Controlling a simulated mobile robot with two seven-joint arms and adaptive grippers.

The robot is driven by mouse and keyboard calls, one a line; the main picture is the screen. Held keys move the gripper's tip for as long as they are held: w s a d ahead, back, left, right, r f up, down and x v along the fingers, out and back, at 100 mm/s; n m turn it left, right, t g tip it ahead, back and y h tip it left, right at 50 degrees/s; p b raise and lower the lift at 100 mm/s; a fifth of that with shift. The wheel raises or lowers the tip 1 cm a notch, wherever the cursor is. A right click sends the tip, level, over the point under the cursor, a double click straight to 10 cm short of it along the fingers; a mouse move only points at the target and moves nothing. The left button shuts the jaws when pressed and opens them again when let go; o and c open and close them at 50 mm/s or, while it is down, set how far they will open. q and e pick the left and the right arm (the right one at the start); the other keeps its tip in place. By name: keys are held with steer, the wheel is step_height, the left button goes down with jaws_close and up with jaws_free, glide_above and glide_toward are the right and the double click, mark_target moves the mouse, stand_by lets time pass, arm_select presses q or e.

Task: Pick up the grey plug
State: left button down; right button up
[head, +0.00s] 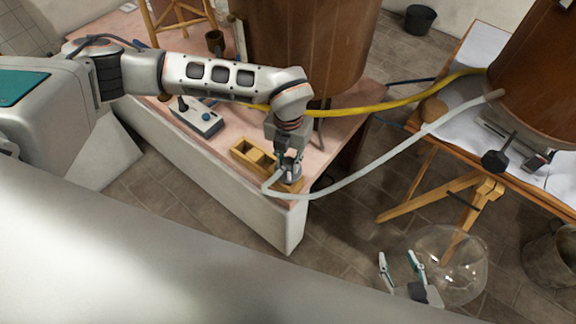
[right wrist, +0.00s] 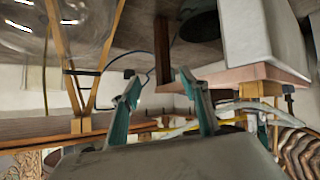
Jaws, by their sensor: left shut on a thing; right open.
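The grey plug (head: 295,173) shows as a small grey piece at the right end of a wooden compartment box (head: 240,151), near the front corner of the pink-topped bench. My left gripper (head: 288,165) points down over it and is shut on it; the fingers hide much of the plug. I cannot tell whether the plug is clear of the box. My right gripper (head: 398,257) is open and empty, low at the front in the head view. Its two teal fingers stand apart in the right wrist view (right wrist: 160,76).
A pale hose (head: 350,181) loops close beside my left gripper and runs to the right vessel (head: 535,85). A yellow hose (head: 400,103) crosses behind. A control box (head: 196,118) stands on the bench. A glass globe (head: 460,265) is beside my right gripper.

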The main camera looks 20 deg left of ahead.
arm_select(q)
step_height(320, 180, up, 3)
steer(key=shift+r, duration=0.1)
steer(key=shift+s+d+r, duration=0.15)
steer(key=shift+s+d, duration=0.05)
steer(key=shift+d, duration=0.4)
steer(key=s+d, duration=0.2)
steer(key=d, duration=0.6)
steer(key=s+d, duration=0.3)
steer(key=d, duration=0.4)
steer(key=shift+s+d+b, duration=0.35)
steer(key=shift+d+b, duration=0.05)
